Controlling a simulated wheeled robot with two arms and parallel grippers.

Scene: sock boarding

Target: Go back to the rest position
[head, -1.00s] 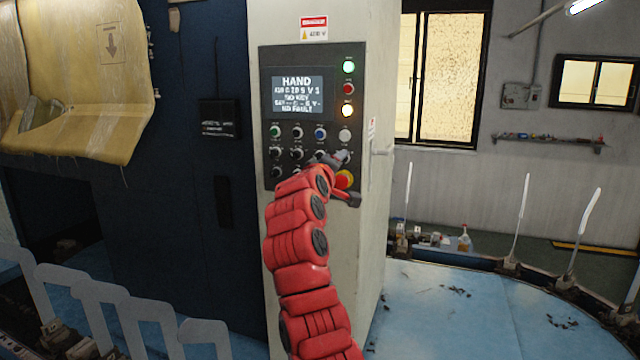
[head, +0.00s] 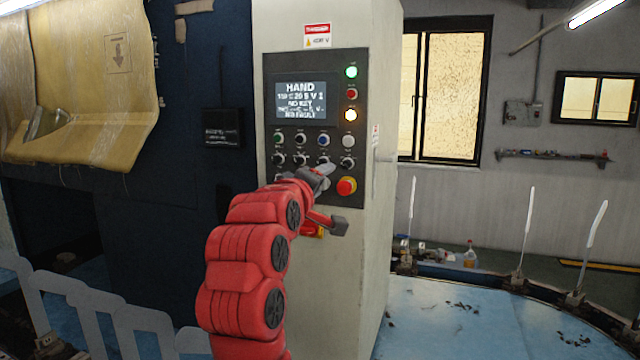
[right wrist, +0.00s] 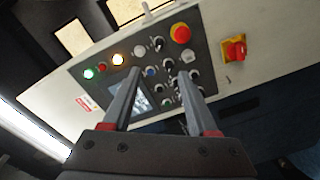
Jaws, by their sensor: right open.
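My right gripper (head: 333,198) is on the red arm in front of the machine's control panel (head: 357,130). Its two fingers are spread, with nothing between them. In the right wrist view the open fingers (right wrist: 161,76) point towards the tilted-looking panel (right wrist: 95,86), and the panel's screen, knobs and buttons show between and beyond them. Whether a fingertip touches the panel cannot be told. The red mushroom button (head: 346,186) is just right of the fingers and uncovered. My left gripper is not in view.
A red and yellow rotary switch (right wrist: 235,50) sits below the panel, partly hidden by the gripper in the head view. Flat grey sock forms (head: 147,325) stand at the lower left. White upright forms (head: 528,220) ring the blue platform (head: 450,320) at right.

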